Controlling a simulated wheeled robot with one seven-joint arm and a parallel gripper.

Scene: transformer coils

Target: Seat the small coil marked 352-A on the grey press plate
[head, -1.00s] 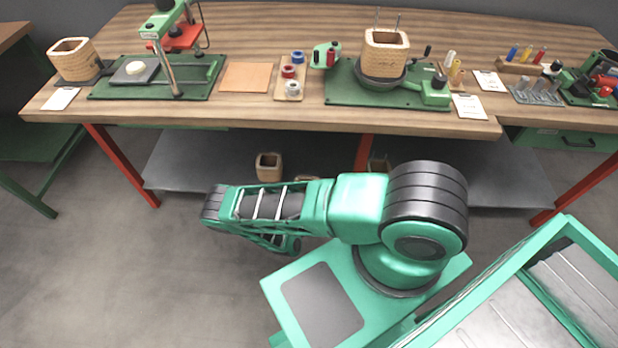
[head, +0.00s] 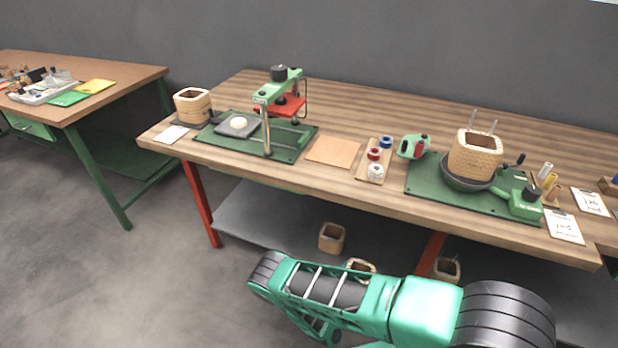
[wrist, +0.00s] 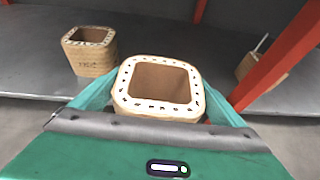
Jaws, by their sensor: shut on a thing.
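My gripper (wrist: 157,98) is shut on a small square tan coil (wrist: 160,109), with a green finger on each side of it. Its open top and dotted pale rim face the wrist camera; no marking on it can be read. In the head view this coil (head: 360,265) shows just behind my arm, low in front of the bench's lower shelf; my fingers are hidden there. The grey press plate (head: 226,131) lies on the bench top at the left, on a green base, with a round white pad on it. The green press (head: 285,90) stands beside the plate.
Another small coil (head: 331,238) stands on the lower shelf (head: 268,222), its marking blurred in the wrist view (wrist: 90,62). A third (head: 446,269) is near a red leg (head: 432,250). A larger coil (head: 192,105) stands left of the plate. Floor at left is clear.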

